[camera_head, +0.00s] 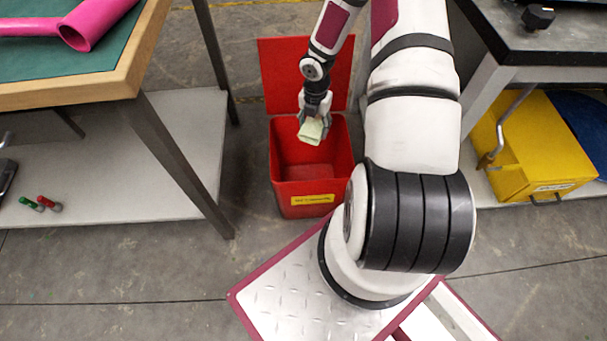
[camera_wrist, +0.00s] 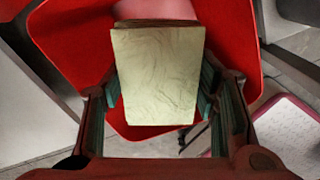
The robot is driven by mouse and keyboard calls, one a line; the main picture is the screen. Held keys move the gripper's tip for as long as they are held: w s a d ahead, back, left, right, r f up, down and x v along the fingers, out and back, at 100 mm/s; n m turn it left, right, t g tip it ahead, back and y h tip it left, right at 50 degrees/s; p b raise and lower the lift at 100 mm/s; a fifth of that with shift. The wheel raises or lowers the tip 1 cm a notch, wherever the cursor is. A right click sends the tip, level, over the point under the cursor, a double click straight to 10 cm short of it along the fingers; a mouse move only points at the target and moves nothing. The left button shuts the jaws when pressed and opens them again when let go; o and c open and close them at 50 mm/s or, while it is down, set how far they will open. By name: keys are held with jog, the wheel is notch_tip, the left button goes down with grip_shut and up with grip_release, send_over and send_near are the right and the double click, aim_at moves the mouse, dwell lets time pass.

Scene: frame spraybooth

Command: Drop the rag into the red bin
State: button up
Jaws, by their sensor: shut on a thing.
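The rag (camera_head: 312,132) is pale yellow-green and folded into a small block. My gripper (camera_head: 315,126) is shut on it and holds it over the opening of the red bin (camera_head: 309,192). The bin stands on the floor with its lid (camera_head: 283,62) raised at the back and a yellow label on its front. In the wrist view the rag (camera_wrist: 158,78) fills the middle, between the fingers of my gripper (camera_wrist: 158,100). Red bin surfaces (camera_wrist: 75,45) show behind the rag. The rag's exact height over the bin's rim is hard to tell.
A green-topped table (camera_head: 75,55) with a pink tube (camera_head: 95,18) stands at the left; its lower shelf (camera_head: 110,195) holds small red and green items. At the right, a yellow box (camera_head: 540,140) sits under a dark-topped bench (camera_head: 550,45). Bare floor lies around the bin.

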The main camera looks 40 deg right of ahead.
notch_tip(320, 180, down, 6)
jog(key=b, duration=0.5)
jog(key=shift+r+b, duration=0.1)
jog(key=shift+b, duration=0.3)
jog(key=o, duration=1.3)
notch_tip(320, 180, up, 12)
jog(key=shift+r, duration=0.1)
